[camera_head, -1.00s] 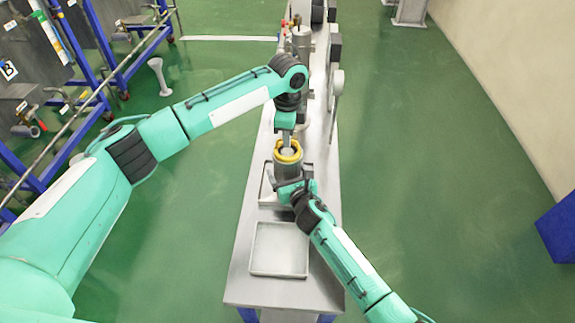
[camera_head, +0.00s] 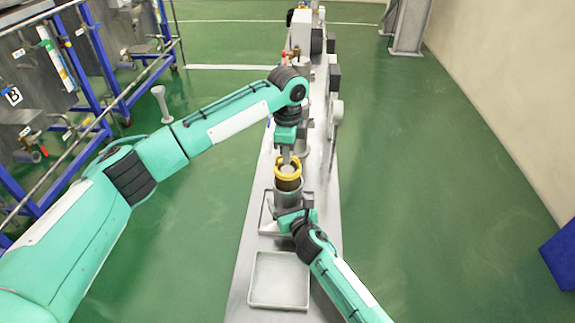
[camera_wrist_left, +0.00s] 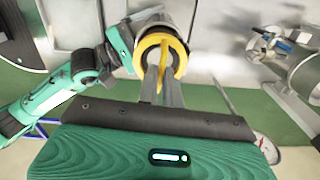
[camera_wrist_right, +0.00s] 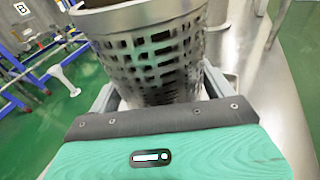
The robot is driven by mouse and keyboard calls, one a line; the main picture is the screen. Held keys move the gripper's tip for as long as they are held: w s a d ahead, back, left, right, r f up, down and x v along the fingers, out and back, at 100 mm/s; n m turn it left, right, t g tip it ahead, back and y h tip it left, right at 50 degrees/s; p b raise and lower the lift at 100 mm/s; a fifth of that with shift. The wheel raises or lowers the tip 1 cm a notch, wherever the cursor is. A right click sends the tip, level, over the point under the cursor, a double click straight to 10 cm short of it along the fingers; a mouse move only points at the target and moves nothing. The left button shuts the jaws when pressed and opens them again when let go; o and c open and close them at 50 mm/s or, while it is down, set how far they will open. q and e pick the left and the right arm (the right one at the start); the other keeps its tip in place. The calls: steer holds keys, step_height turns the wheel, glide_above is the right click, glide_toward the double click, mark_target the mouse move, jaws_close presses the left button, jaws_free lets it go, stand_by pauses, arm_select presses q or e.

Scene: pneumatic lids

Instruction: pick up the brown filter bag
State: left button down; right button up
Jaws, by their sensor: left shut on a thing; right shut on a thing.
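The brown filter bag (camera_head: 288,185) has a yellow ring at its top. Its brown side shows between the ring and the grey metal basket (camera_head: 288,199), so it stands partly out of the basket; its lower part is hidden. My left gripper (camera_head: 288,158) comes down from above and is shut on the bag at its yellow ring, which also shows in the left wrist view (camera_wrist_left: 143,51). My right gripper (camera_wrist_right: 158,88) is shut around the perforated metal basket (camera_wrist_right: 160,55), one finger on each side, and steadies it below the bag.
A shallow empty tray (camera_head: 252,280) lies on the narrow metal table (camera_head: 238,290) in front, and another tray (camera_head: 265,222) lies beside the basket. Pipework and valves (camera_head: 305,65) stand farther along the table. Green floor is clear on the right.

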arm_select(q)
step_height(320, 180, up, 24)
steer(key=shift+f, duration=0.2)
arm_select(e)
steer(key=shift+f, duration=0.1)
steer(key=o, duration=0.8)
